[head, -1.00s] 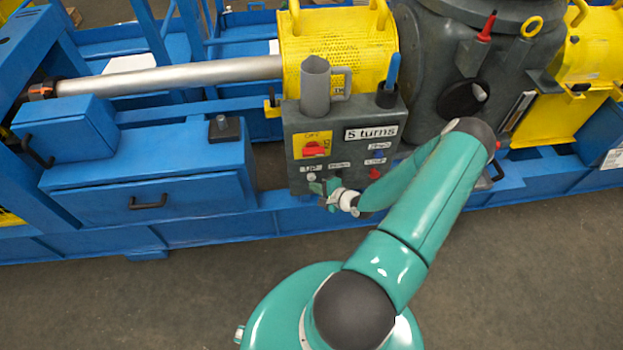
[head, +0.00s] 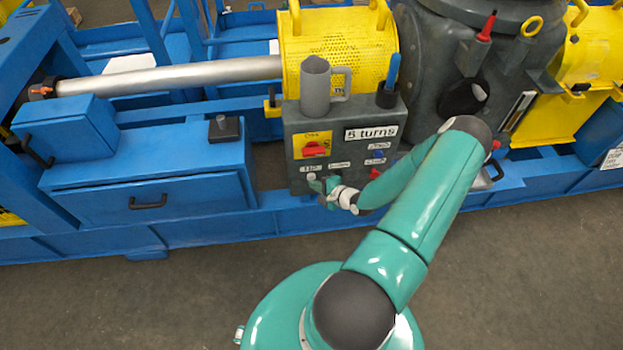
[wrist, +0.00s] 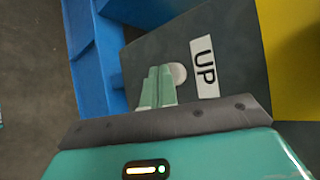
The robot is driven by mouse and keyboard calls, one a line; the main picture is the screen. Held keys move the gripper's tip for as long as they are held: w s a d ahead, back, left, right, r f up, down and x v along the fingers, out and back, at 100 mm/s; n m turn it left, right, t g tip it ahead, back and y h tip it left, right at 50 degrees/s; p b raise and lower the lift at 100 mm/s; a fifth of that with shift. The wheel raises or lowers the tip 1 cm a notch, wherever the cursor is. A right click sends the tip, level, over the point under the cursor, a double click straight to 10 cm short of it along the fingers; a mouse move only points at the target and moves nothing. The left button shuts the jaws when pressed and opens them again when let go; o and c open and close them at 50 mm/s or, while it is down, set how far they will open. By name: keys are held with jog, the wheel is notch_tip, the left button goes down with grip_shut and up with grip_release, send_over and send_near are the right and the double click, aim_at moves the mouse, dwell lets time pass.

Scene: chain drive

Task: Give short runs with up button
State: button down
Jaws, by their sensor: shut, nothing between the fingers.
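The grey control box (head: 297,125) stands in front of the yellow perforated guard. The up button is a round pale button (wrist: 178,74) next to a white "UP" label (wrist: 204,67) in the wrist view. My gripper (head: 318,186) is shut and empty at the lower left of the box; it also shows in the wrist view (wrist: 158,80). Its fingertips overlap the button's edge in that view. I cannot tell whether they press it. The label above the fingers (head: 311,168) is too blurred to read in the head view.
A red rotary switch on a yellow plate (head: 313,146), a "5 turns" sign (head: 371,133) and a blue button (head: 377,154) are on the same box. A blue drawer cabinet (head: 190,196) is at the left.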

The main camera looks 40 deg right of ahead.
jog(key=shift+w+d, duration=0.3)
jog(key=shift+w, duration=0.1)
dwell(1.9)
jog(key=shift+s+a, duration=0.1)
dwell(1.5)
jog(key=shift+s+a, duration=0.45)
jog(key=shift+s, duration=0.2)
jog(key=shift+s+a, duration=0.75)
jog(key=shift+s, duration=0.3)
jog(key=shift+s+a, duration=0.7)
jog(key=shift+s, duration=0.35)
